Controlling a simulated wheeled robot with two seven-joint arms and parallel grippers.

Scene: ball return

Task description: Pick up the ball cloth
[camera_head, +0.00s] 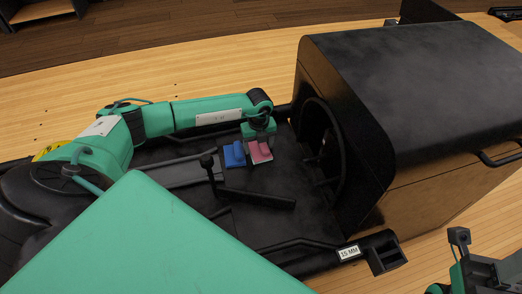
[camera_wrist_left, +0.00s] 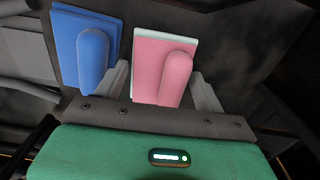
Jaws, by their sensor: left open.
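A pink folded cloth (camera_head: 259,152) with a raised rounded roll lies on the dark deck of the ball return. A similar blue cloth (camera_head: 234,155) lies just left of it. I cannot tell which is the ball cloth. My left gripper (camera_head: 260,139) is open just above the pink cloth. In the left wrist view, the grey fingers of the left gripper (camera_wrist_left: 160,76) stand on either side of the pink roll (camera_wrist_left: 174,78), with the blue roll (camera_wrist_left: 92,60) outside the left finger. My right gripper (camera_head: 484,270) shows partly at the lower right; its jaws are unclear.
A large black hood (camera_head: 420,85) with a round opening stands right of the cloths. A dark bar and upright post (camera_head: 209,165) stand close to the left and front. A block labelled 15 MM (camera_head: 349,252) sits at the front edge.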

